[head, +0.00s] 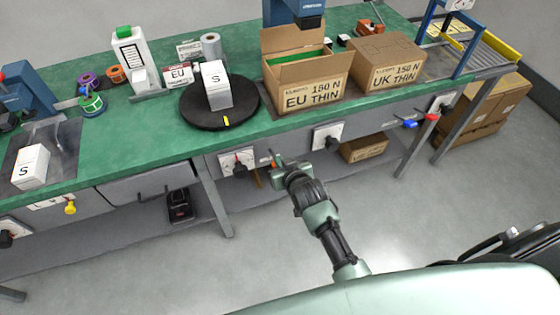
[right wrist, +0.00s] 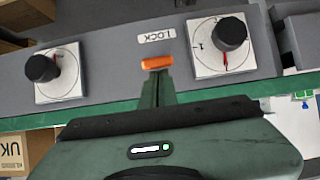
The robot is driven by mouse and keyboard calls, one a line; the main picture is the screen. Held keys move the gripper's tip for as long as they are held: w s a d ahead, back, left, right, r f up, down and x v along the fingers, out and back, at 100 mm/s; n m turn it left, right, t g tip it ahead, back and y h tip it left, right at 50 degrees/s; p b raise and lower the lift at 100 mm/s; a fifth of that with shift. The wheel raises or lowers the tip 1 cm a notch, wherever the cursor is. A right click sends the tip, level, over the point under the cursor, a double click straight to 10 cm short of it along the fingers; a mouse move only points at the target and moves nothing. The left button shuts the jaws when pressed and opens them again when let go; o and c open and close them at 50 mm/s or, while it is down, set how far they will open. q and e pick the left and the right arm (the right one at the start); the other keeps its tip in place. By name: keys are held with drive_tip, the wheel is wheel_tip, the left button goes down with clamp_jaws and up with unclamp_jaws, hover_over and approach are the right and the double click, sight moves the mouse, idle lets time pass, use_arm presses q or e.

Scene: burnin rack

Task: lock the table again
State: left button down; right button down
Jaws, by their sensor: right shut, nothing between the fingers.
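The black round turntable (head: 193,112) lies on the green bench, with a yellow mark (head: 226,121) at its front rim. In the right wrist view an orange tab (right wrist: 157,62) sits on the grey front panel, beside a LOCK label (right wrist: 155,37). My right gripper (head: 277,163) is at the bench's front, below the turntable's right side. Its shut green fingers (right wrist: 158,88) point at the orange tab, very close; I cannot tell whether they touch. My left gripper is out of view.
Black knobs on white plates flank the tab, one at left (right wrist: 43,68) and one at right (right wrist: 229,34) in the wrist view. Open EU (head: 312,95) and closed UK (head: 385,77) cartons stand on the bench (head: 140,145). The floor in front is clear.

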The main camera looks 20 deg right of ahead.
drive_tip(key=f+b, duration=0.1)
drive_tip(key=s+f+t+b, duration=0.1)
drive_tip(key=f, duration=0.1)
drive_tip(key=shift+s+f, duration=0.2)
drive_tip(key=shift+f, duration=0.1)
drive_tip(key=shift+r, duration=0.15)
drive_tip(key=shift+r+p, duration=0.7)
drive_tip(key=shift+p, duration=0.1)
drive_tip(key=shift+r, duration=0.1)
drive_tip(key=p+v, duration=0.3)
drive_tip(key=v, duration=0.8)
drive_tip(key=shift+s+r, duration=0.15)
drive_tip(key=shift+r, duration=0.1)
